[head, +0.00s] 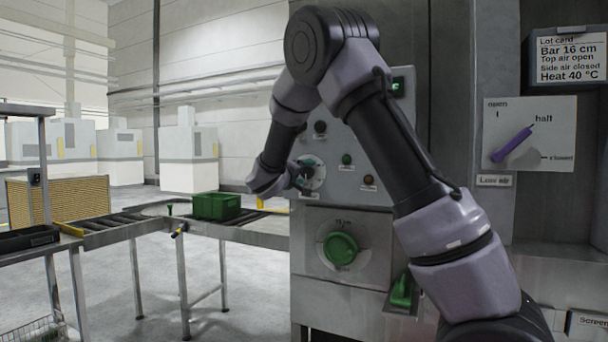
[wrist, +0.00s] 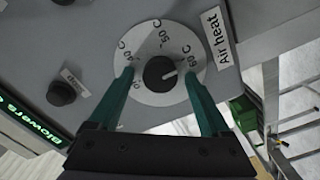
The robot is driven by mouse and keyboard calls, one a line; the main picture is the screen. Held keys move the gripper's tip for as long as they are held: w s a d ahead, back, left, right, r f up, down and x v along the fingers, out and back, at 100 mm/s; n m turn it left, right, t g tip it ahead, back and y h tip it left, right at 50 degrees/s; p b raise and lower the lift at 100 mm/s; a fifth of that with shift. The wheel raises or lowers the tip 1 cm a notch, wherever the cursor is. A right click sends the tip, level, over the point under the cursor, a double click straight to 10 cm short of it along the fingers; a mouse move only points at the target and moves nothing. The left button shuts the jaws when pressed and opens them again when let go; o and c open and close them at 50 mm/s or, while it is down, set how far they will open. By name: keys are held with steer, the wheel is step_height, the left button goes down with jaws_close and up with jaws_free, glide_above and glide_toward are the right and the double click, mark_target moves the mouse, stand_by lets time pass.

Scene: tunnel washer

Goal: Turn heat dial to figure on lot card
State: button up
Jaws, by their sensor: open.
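The lot card (head: 570,58) hangs at the upper right of the head view and reads "Heat 40 °C". The heat dial's black knob (wrist: 160,73) sits on a round white scale plate (wrist: 148,97), beside the "Air heat" label (wrist: 222,38). Its white mark points to the right in the wrist view. In the head view my gripper (head: 300,178) partly hides the dial.
A smaller black knob (wrist: 61,93) and a green-lit blowers display (wrist: 30,125) are near the dial. Below it is a large green knob (head: 340,248). A purple lever (head: 510,145) is at the right. A green crate (head: 216,206) stands on the roller conveyor (head: 120,222).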

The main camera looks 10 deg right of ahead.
jaws_close()
steer(key=shift+n, duration=0.3)
steer(key=n, duration=0.5)
steer(key=shift+f, duration=0.1)
steer(key=n, duration=0.6)
steer(key=shift+f+n, duration=0.1)
steer(key=shift+n, duration=0.3)
steer(key=n, duration=0.6)
steer(key=shift+f, duration=0.1)
steer(key=n, duration=0.5)
steer(key=shift+s+d, duration=0.1)
steer(key=shift+n, duration=0.3)
